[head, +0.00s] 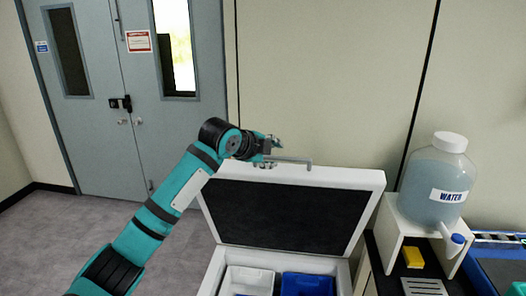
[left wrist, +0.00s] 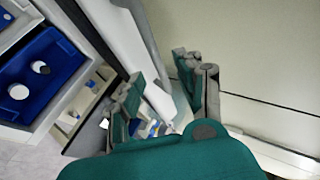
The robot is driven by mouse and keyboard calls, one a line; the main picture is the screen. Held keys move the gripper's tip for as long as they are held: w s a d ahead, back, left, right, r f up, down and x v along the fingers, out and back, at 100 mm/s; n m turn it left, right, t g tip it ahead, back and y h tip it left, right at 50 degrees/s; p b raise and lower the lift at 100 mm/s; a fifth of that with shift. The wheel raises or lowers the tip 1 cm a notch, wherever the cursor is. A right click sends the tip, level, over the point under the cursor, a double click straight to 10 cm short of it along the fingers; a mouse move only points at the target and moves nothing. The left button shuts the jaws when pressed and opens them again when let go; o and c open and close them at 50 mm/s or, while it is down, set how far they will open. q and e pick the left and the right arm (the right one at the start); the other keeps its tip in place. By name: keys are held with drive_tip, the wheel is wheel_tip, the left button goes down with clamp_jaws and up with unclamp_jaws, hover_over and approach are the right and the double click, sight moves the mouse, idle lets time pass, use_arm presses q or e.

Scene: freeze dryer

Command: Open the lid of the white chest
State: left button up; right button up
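The white chest's lid (head: 345,178) stands raised in the head view, its dark inner panel (head: 280,215) facing me. A grey bar handle (head: 297,161) is at the lid's upper edge. My left gripper (head: 277,146) is at that edge, just above and beside the handle; I cannot tell whether it touches it. In the left wrist view its two fingers (left wrist: 165,92) are spread apart, with the white lid edge (left wrist: 145,25) near them and nothing clearly held. The open chest shows a white bin (head: 250,276) and a blue bin (head: 307,284). My right gripper is out of view.
A water jug (head: 428,192) stands on a white stand (head: 392,215) right of the chest, with a yellow block (head: 412,257) below it. A wall is close behind the lid. Grey double doors (head: 100,140) and clear floor (head: 50,240) are at left.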

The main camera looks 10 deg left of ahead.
use_arm(q)
drive_tip(key=v, duration=0.5)
drive_tip(key=shift+s+r, duration=0.2)
